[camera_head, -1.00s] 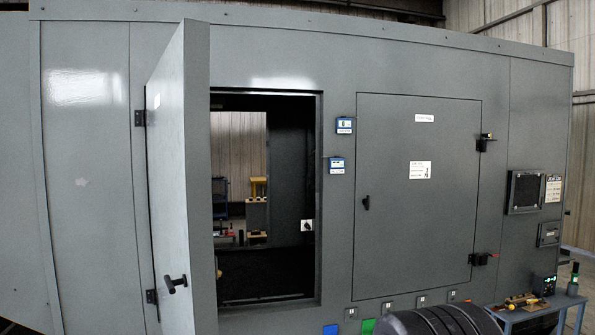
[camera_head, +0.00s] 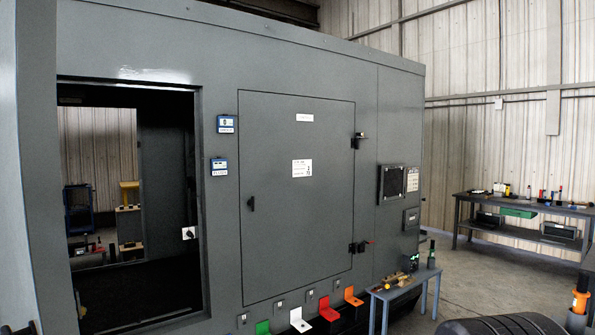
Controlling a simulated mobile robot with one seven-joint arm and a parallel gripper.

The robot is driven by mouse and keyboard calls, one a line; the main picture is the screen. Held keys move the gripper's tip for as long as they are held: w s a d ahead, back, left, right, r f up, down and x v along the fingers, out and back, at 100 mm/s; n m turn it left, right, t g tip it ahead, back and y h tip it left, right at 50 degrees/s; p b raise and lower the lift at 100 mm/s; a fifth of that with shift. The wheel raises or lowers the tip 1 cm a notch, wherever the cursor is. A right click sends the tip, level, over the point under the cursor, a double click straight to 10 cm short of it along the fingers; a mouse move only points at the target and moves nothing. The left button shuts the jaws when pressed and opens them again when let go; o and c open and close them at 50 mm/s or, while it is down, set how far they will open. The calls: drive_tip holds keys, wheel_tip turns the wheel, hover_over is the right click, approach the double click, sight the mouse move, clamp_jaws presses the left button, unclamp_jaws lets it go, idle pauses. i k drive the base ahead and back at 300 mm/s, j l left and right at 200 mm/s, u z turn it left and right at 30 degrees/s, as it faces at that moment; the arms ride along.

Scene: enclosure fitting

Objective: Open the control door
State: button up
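A large grey closed door (camera_head: 293,200) is set in the grey enclosure wall, right of an open doorway (camera_head: 135,210). Its small black handle (camera_head: 251,203) is on its left side and its hinges are on its right. It carries a small white label (camera_head: 307,117) near the top and a white sign (camera_head: 302,168) below; I cannot read which one names the control door. The open door leaf (camera_head: 30,180) of the left doorway stands swung outward at the left edge, partly cut off. My gripper is not in view.
A small table (camera_head: 408,286) with tools stands by the wall at the closed door's lower right. Coloured brackets, including a red one (camera_head: 328,309), jut out low beneath the door. A workbench (camera_head: 520,205) stands at the far right. Open floor lies between the table and workbench.

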sight(296, 154)
drive_tip(key=i+u, duration=0.15)
drive_tip(key=i, duration=0.5)
drive_tip(key=i+u, duration=0.1)
drive_tip(key=i, duration=0.6)
drive_tip(key=i+u, duration=0.15)
drive_tip(key=i, duration=0.5)
drive_tip(key=i+l+u, duration=0.15)
drive_tip(key=i, duration=0.5)
